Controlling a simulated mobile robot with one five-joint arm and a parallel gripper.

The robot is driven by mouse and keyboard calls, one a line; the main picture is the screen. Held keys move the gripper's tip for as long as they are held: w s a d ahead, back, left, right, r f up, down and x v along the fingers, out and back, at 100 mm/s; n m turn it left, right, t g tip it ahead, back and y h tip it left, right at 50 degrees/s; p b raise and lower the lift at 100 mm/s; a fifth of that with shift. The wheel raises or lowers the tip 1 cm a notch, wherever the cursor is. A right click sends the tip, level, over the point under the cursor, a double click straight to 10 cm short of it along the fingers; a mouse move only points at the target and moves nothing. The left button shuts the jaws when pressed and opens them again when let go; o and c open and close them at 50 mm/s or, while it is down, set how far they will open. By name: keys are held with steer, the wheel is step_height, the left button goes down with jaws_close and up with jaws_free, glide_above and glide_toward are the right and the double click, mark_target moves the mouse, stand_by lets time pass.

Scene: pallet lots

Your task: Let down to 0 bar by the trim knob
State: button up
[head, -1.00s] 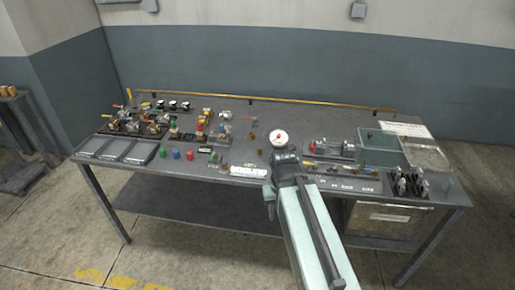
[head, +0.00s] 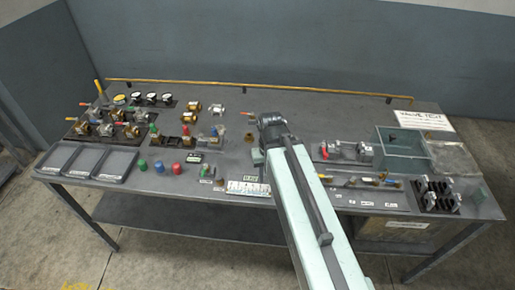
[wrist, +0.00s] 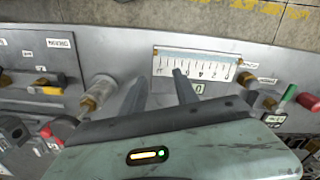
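My gripper (wrist: 160,75) is open in the wrist view, its two dark fingers apart with nothing seen between them. It hangs over the grey bench beside a white card with a printed scale (wrist: 198,66). The card also lies at the bench's front edge in the head view (head: 248,188). A clear and brass fitting (wrist: 97,92) stands left of the fingers. In the head view my arm covers the bench around the gripper, and the fingertips are hidden. I cannot pick out the trim knob or a pressure reading.
Several round gauges (head: 152,97) stand at the back left. Valves with coloured handles (head: 106,128) stand before them. Empty grey trays (head: 115,163) lie front left. A clear greenish bin (head: 402,150) and a black rack (head: 434,194) stand at the right. A brass rail (head: 215,84) runs along the back.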

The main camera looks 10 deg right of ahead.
steer(key=shift+o, duration=0.6)
steer(key=shift+w+r, duration=0.1)
steer(key=shift+w, duration=0.2)
steer(key=w+n, duration=0.4)
steer(key=n, duration=0.2)
steer(key=w+r+n+p, duration=0.1)
steer(key=w+n, duration=0.4)
steer(key=n, duration=0.2)
steer(key=w+r+n+p, duration=0.1)
steer(key=w+n, duration=0.4)
steer(key=n, duration=0.1)
steer(key=shift+d+r+n, duration=0.15)
steer(key=shift+d+n, duration=0.1)
steer(key=shift+n, duration=0.05)
step_height(320, 180, down, 8)
steer(key=b, duration=0.7)
steer(key=shift+b, duration=0.35)
steer(key=shift+r, duration=0.1)
jaws_close()
